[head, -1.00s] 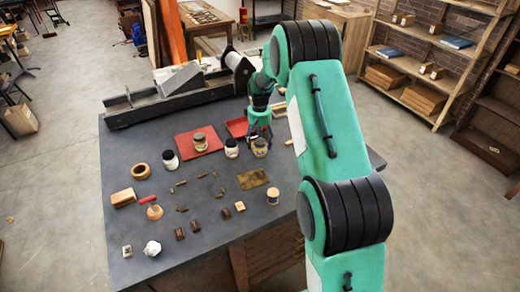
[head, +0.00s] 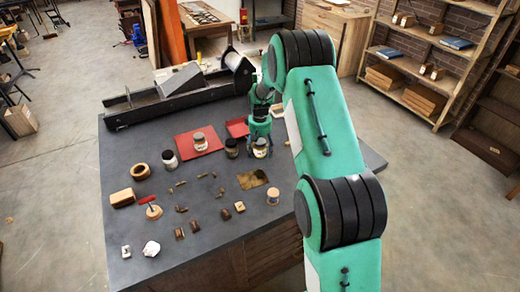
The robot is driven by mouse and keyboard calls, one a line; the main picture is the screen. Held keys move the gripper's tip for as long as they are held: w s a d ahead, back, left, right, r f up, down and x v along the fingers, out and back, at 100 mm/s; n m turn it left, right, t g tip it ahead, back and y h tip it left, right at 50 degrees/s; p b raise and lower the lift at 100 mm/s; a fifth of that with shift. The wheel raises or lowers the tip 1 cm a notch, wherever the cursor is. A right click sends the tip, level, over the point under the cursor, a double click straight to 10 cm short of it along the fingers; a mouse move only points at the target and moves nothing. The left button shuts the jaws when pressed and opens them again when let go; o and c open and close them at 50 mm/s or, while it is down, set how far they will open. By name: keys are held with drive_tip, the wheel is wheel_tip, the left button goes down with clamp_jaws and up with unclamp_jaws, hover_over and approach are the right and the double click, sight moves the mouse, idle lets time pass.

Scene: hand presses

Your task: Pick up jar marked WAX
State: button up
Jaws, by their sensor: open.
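Several small jars with dark lids stand on the dark bench. One jar (head: 261,150) is directly at my gripper (head: 260,142), with the fingers down around its top. My gripper is open. The arm hides part of this area, and I cannot tell whether the fingers touch the jar. A second jar (head: 232,149) stands just left of it. A third jar (head: 200,142) stands on a red tray, and another jar (head: 169,161) is farther left. The lettering on the labels is too small to read, so I cannot tell which one says WAX.
The red tray (head: 184,149) and a smaller red tray (head: 237,127) lie behind the jars. A long press (head: 180,90) runs along the bench's back. A brownish plate (head: 252,179), a small lidded pot (head: 272,196) and several small blocks lie in front.

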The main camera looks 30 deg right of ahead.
sight(260, 142)
idle(0.3)
drive_tip(key=c, duration=1.5)
drive_tip(key=shift+o, duration=0.2)
drive_tip(key=shift+r, duration=0.2)
drive_tip(key=shift+r, duration=0.5)
drive_tip(key=shift+s+a+r+p, duration=0.1)
drive_tip(key=shift+s+r+p, duration=0.1)
drive_tip(key=shift+r, duration=0.4)
drive_tip(key=shift+s+r+p, duration=0.1)
drive_tip(key=shift+s+r, duration=0.05)
drive_tip(key=shift+r, duration=0.45)
drive_tip(key=s+a, duration=0.1)
drive_tip(key=s, duration=0.4)
drive_tip(key=s+a+r, duration=0.1)
drive_tip(key=s, duration=0.3)
drive_tip(key=s+a+p, duration=0.1)
drive_tip(key=s+a, duration=0.1)
drive_tip(key=s, duration=0.3)
drive_tip(key=shift+s+a+r, duration=0.1)
drive_tip(key=shift+s+r, duration=0.05)
drive_tip(key=shift+s, duration=0.2)
